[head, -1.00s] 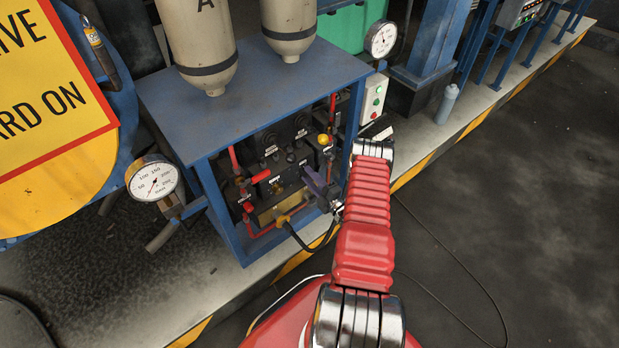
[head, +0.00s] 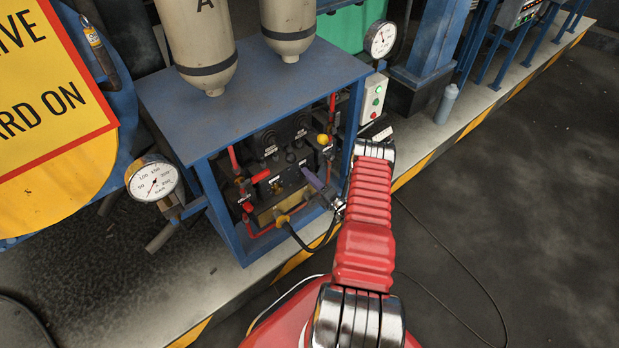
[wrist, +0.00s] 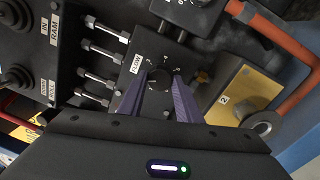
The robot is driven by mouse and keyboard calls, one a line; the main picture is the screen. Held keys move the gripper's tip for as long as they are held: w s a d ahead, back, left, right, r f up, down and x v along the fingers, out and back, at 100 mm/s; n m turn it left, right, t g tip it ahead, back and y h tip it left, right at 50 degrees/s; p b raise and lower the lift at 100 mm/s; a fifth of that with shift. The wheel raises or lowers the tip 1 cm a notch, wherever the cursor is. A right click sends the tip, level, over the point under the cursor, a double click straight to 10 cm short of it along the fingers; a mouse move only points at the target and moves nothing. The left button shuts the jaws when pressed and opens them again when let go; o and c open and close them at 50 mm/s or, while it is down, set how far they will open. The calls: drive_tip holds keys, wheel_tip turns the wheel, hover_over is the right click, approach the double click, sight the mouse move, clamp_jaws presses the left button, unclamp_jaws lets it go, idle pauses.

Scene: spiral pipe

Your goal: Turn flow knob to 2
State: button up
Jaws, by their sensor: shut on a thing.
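The black flow knob (wrist: 158,78) sits on a dark panel beside a white FLOW label (wrist: 135,64) in the wrist view. Its scale marks are too small to read surely, so its setting cannot be told. My gripper (wrist: 159,86) has its two purple fingers on either side of the knob, shut on it. In the head view my gripper (head: 312,178) reaches into the blue-framed cabinet from the right, and the knob is too small to make out there.
A brass block (wrist: 240,93) marked 2 and an orange-red pipe (wrist: 285,40) lie right of the knob. Several metal-tipped fittings (wrist: 100,50) stand left of it. In the head view, the blue cabinet top (head: 250,85) overhangs the panel, and red-handled valves (head: 260,176) stand close left.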

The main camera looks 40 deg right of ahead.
drive_tip(key=shift+s+a+f, duration=0.1)
drive_tip(key=shift+a+f, duration=0.15)
drive_tip(key=shift+a, duration=0.1)
drive_tip(key=o, duration=0.7)
drive_tip(key=shift+c, duration=0.2)
drive_tip(key=o, duration=0.4)
drive_tip(key=shift+d+r, duration=0.15)
drive_tip(key=shift+d, duration=0.05)
drive_tip(key=s, duration=0.9)
drive_tip(key=s+f, duration=0.1)
drive_tip(key=s, duration=0.3)
drive_tip(key=shift+s+a, duration=0.15)
drive_tip(key=shift+s, duration=0.2)
drive_tip(key=shift+r, duration=0.1)
